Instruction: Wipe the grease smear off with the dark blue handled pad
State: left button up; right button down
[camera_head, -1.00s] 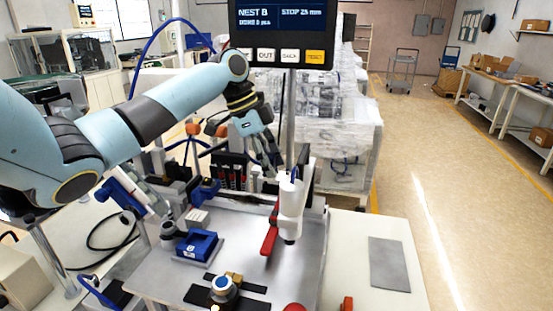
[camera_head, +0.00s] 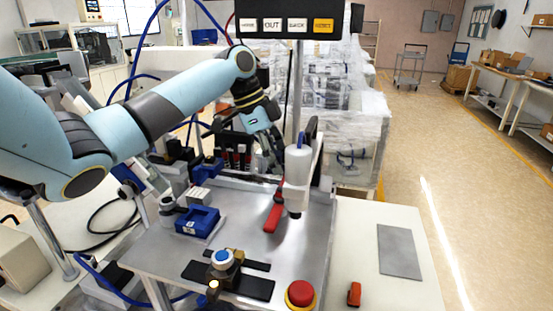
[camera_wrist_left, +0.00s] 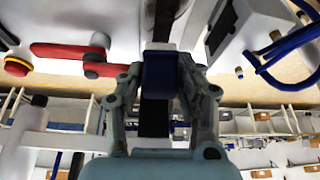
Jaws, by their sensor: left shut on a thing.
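My left gripper (camera_head: 274,152) is beyond the white cylindrical press head (camera_head: 298,165), pointing down at the back of the metal work plate. In the left wrist view, its two fingers (camera_wrist_left: 160,82) are closed on the dark blue handle (camera_wrist_left: 159,74) of the pad. The pad's wiping face is hidden, and I cannot tell whether it touches a surface. In the head view the pad is hidden behind the fingers and the press. I cannot make out the grease smear in either view. My right gripper is not in view.
The press's red lever (camera_head: 273,214) and post (camera_head: 297,95) stand close to my left gripper. A blue nest (camera_head: 197,221), a clamp (camera_head: 224,262) and a red stop button (camera_head: 300,293) are on the metal plate (camera_head: 165,255). A grey mat (camera_head: 399,250) lies to the right.

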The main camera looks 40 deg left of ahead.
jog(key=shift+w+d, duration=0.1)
pick_arm(q)
jog(key=shift+f, duration=0.15)
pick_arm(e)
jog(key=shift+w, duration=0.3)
